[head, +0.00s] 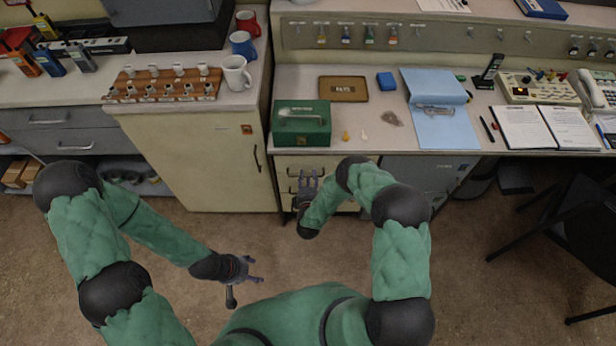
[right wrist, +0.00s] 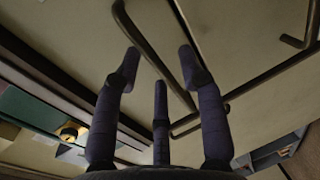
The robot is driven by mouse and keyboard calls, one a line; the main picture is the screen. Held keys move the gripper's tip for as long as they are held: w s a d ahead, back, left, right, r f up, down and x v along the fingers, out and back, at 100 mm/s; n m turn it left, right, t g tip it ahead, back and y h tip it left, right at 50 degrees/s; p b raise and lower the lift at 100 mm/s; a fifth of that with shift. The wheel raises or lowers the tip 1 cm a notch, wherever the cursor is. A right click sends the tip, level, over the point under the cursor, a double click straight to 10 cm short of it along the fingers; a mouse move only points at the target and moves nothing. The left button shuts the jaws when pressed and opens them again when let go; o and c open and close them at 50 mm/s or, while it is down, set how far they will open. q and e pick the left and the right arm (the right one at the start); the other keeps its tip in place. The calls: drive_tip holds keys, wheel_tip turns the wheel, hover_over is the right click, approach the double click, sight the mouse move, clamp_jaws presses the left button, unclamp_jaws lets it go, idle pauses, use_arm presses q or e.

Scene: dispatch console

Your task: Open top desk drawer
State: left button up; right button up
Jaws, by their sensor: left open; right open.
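The cream desk drawers (head: 287,168) are under the desk top, below the green box, and look closed. Their dark bar handles (right wrist: 150,50) run close in the right wrist view. My right gripper (head: 308,178) is at the drawer front near the upper handle, and partly hides the drawers. In the right wrist view its fingers (right wrist: 160,65) are spread, with a handle bar crossing the space between the fingertips. Whether they touch it I cannot tell. My left gripper (head: 252,268) is open and empty above the floor, away from the drawers.
A cream cabinet (head: 205,160) stands left of the drawers. A green box (head: 301,123) sits on the desk (head: 340,145) above them. A grey unit (head: 420,172) is to their right, and a dark chair (head: 575,230) further right. The brown floor before the drawers is clear.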

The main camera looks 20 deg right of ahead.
use_arm(q)
drive_tip(key=shift+f, duration=0.15)
use_arm(e)
drive_tip(key=shift+w+d+f, duration=0.1)
drive_tip(key=shift+w+d, duration=0.1)
drive_tip(key=shift+w, duration=0.4)
clamp_jaws()
drive_tip(key=shift+f, duration=0.1)
